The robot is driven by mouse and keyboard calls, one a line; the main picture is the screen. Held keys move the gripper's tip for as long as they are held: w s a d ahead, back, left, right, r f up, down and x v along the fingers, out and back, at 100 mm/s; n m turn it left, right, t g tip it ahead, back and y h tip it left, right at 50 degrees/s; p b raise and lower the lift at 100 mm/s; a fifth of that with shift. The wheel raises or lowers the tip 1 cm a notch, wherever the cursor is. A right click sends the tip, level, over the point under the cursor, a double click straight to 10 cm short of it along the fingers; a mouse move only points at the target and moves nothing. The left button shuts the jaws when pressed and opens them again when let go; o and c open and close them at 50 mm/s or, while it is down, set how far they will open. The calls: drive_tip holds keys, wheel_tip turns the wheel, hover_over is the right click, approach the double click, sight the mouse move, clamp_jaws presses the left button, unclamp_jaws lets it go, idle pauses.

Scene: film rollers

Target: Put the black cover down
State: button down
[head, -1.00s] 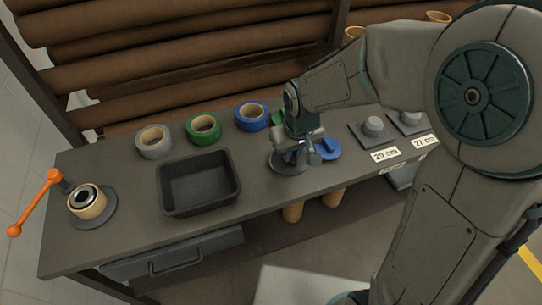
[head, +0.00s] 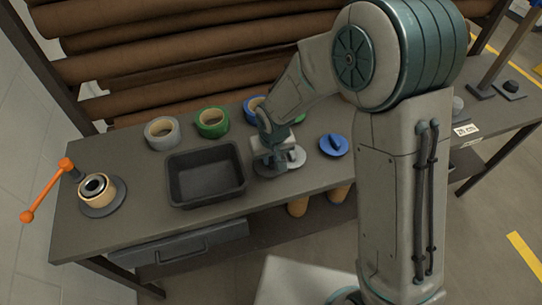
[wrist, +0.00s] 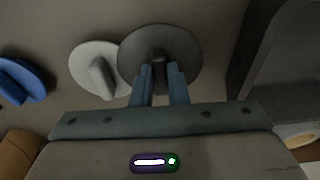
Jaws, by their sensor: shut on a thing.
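The black cover (wrist: 185,45), a dark round disc with an upright grip, is in my gripper (wrist: 160,78). The fingers are shut on its grip. In the wrist view the disc overlaps the edge of a light grey cover (wrist: 84,55). In the head view my gripper (head: 268,163) is over the bench, just right of the black tray (head: 243,180), and mostly hides the black cover. I cannot tell whether the black cover touches the bench. The light grey cover (head: 298,157) and a blue cover (head: 333,146) lie to its right.
The workbench (head: 130,215) has grey (head: 162,133), green (head: 212,122) and blue tape rolls (head: 254,108) along its back. A spindle with a tan roll (head: 97,188) and an orange crank (head: 48,190) is at the left. Bare bench top lies in front of the covers.

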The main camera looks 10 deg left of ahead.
sight(273, 170)
drive_tip(key=c, duration=1.4)
unclamp_jaws()
drive_tip(key=shift+f, duration=0.1)
drive_tip(key=shift+c, duration=0.2)
wheel_tip(273, 170, up, 12)
drive_tip(key=s+d, duration=0.1)
drive_tip(key=s, duration=0.1)
drive_tip(key=s+d+r+m, duration=0.2)
drive_tip(key=s+d, duration=0.2)
drive_tip(key=d, duration=0.4)
drive_tip(key=s+d+r+m, duration=0.2)
drive_tip(key=s+d+r, duration=0.1)
drive_tip(key=d, duration=0.6)
drive_tip(key=s+d+r+m+t+h, duration=0.1)
drive_tip(key=s+d, duration=0.3)
drive_tip(key=d, duration=0.5)
drive_tip(key=shift+s+d+r+m, duration=0.2)
drive_tip(key=shift+s+r+m, duration=0.2)
drive_tip(key=shift+r+m, duration=0.4)
